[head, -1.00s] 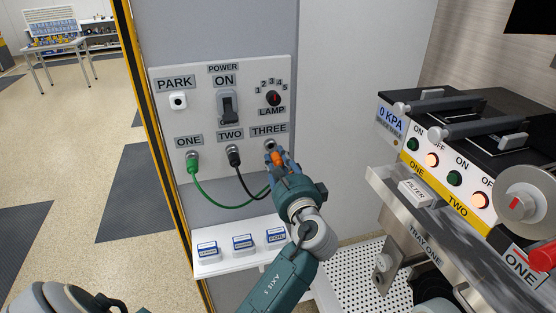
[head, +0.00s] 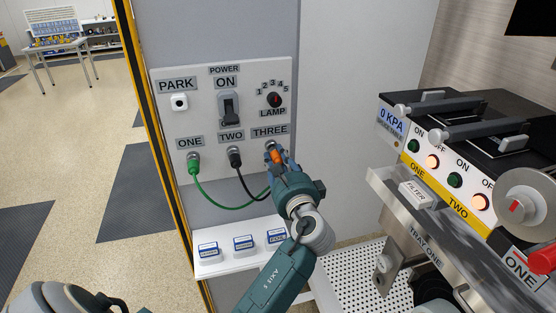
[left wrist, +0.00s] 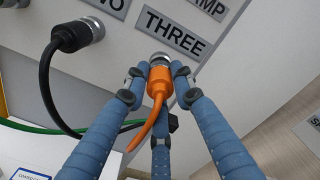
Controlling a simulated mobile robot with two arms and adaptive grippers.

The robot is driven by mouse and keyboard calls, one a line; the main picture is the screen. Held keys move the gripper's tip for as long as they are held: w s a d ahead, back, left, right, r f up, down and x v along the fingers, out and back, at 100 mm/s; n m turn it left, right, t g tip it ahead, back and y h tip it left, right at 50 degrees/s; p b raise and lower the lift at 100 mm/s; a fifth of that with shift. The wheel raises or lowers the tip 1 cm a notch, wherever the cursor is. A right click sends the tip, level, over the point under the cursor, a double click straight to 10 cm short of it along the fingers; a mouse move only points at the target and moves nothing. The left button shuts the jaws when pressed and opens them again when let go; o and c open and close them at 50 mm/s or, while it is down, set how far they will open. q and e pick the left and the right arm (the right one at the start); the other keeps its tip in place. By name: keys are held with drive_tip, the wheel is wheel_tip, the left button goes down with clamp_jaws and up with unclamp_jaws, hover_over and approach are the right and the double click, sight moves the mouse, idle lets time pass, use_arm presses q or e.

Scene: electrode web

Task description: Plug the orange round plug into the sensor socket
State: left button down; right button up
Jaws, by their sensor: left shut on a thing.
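The orange round plug (head: 277,157) is in my left gripper (head: 279,158), just below the THREE label on the panel. In the left wrist view the blue fingers (left wrist: 160,78) close around the orange plug (left wrist: 157,84), and its orange cable hangs down to the lower left. The plug's front end meets a metal socket ring (left wrist: 160,58) under THREE. I cannot tell how deep it sits. No label reading "sensor" is legible at this socket. My right gripper is not in view.
A green plug (head: 194,166) sits under ONE and a black plug (head: 235,157) under TWO, with cables drooping close by. A power switch (head: 229,107) and lamp knob (head: 274,100) are above. A white shelf (head: 215,268) with small labelled boxes is below. A control unit stands at the right.

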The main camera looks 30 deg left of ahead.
use_arm(q)
drive_tip(key=shift+w+a, duration=0.5)
drive_tip(key=shift+a, duration=0.05)
drive_tip(key=c, duration=1.4)
unclamp_jaws()
drive_tip(key=shift+d, duration=0.1)
drive_tip(key=v, duration=1.2)
